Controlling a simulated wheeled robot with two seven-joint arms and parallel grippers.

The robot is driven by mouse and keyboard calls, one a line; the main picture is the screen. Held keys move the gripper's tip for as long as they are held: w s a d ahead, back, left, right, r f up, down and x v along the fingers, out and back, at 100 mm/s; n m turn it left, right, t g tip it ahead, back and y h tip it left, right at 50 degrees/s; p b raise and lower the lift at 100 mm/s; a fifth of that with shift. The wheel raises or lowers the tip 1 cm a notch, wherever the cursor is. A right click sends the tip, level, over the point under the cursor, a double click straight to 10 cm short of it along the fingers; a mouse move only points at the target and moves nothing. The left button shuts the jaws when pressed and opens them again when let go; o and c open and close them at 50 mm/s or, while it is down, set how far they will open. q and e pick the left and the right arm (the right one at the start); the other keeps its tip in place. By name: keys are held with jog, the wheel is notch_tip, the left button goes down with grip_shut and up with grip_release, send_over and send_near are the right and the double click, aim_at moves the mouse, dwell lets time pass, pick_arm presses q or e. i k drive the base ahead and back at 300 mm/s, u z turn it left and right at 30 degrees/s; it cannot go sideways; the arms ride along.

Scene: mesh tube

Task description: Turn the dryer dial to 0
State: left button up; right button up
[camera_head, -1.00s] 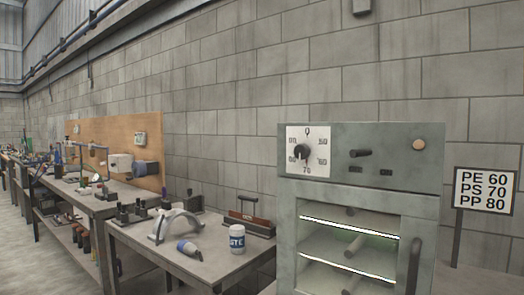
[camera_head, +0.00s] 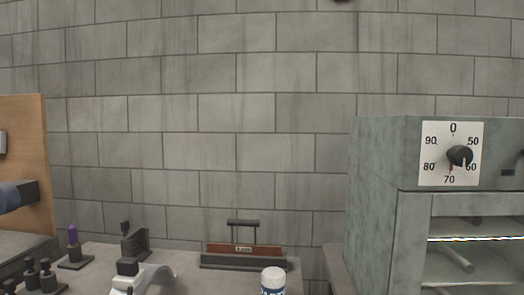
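The dryer (camera_head: 385,165) is a grey-green metal box at the right, cut off by the picture edge. Its dial (camera_head: 460,156) is a black knob on a white plate (camera_head: 434,136) marked 0 at the top, then 50, 60, 70, 80 and 90 around it. A small red mark shows at the knob's lower left, near the 70. Below the panel the dryer's lit inside shows a rod. Neither of my grippers is in view, and nothing touches the dial.
A workbench (camera_head: 205,288) left of the dryer holds a red and black tool (camera_head: 243,252), a white tub (camera_head: 273,281), a pale curved tool (camera_head: 145,279) and several small dark fixtures. A wooden board (camera_head: 22,170) stands at far left. A block wall is behind.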

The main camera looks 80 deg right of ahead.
aim_at(460, 156)
jog(key=i, duration=0.4)
jog(key=z, duration=1.15)
